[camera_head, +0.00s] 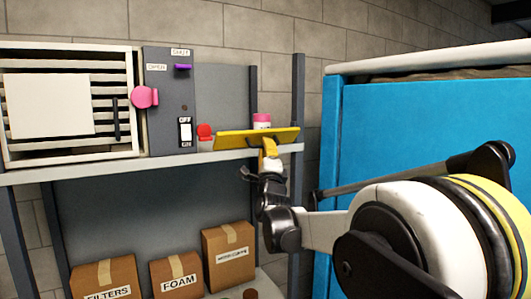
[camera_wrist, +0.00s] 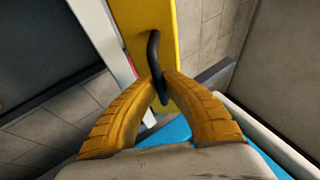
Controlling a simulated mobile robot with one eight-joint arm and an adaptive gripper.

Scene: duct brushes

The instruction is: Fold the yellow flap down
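The yellow flap (camera_head: 240,140) is a wide, thin panel along the front edge of the upper shelf, at the right of the grey panel. It stands out at a slant. In the wrist view the flap (camera_wrist: 140,18) is a yellow strip with a dark curved handle (camera_wrist: 154,48). My gripper (camera_head: 268,150) is at the flap's front, from below. In the wrist view its two orange fingers (camera_wrist: 163,80) converge on the handle, which passes between their tips. The fingers look closed on it. The flap's hinge is hidden.
A pink-and-white jar (camera_head: 262,120) stands behind the flap. Left of it are a red knob (camera_head: 205,131), a white switch (camera_head: 185,132), a purple lever (camera_head: 183,67) and a pink knob (camera_head: 145,97). Cardboard boxes (camera_head: 177,276) sit below. A blue duct (camera_head: 420,130) stands at right.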

